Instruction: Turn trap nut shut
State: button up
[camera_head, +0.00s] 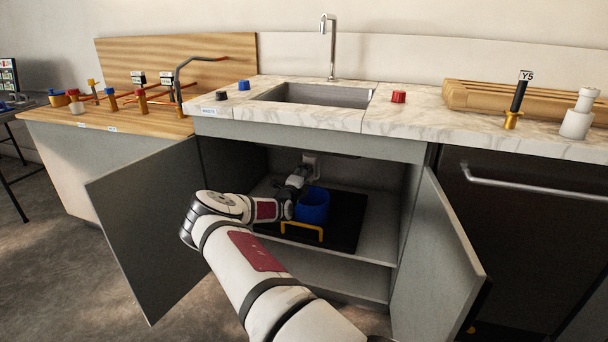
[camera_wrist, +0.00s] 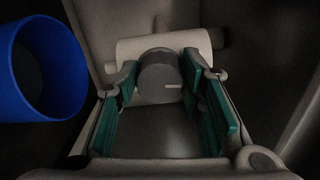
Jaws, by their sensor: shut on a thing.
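The trap nut (camera_wrist: 160,79) is a dark grey round nut with a short white mark on its face, seen in the wrist view. A pale trap pipe (camera_wrist: 135,47) runs crosswise just behind it. My gripper (camera_wrist: 160,72) is shut on the nut, with one teal-padded finger on each side of it. In the head view my gripper (camera_head: 301,174) reaches into the open cabinet under the sink, by the pale pipe (camera_head: 312,160). The nut is hidden there behind my gripper.
A blue bucket (camera_head: 313,208) stands on a black mat (camera_head: 347,222) in the cabinet, close to my gripper; the bucket (camera_wrist: 40,70) is left in the wrist view. A yellow handle (camera_head: 302,229) is in front. Open doors (camera_head: 145,230) (camera_head: 432,265) flank my arm.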

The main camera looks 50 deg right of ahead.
jog(key=shift+f+n, duration=0.1)
jog(key=shift+n, duration=0.8)
jog(key=o, duration=1.1)
jog(key=shift+o, duration=0.2)
jog(key=v, duration=1.2)
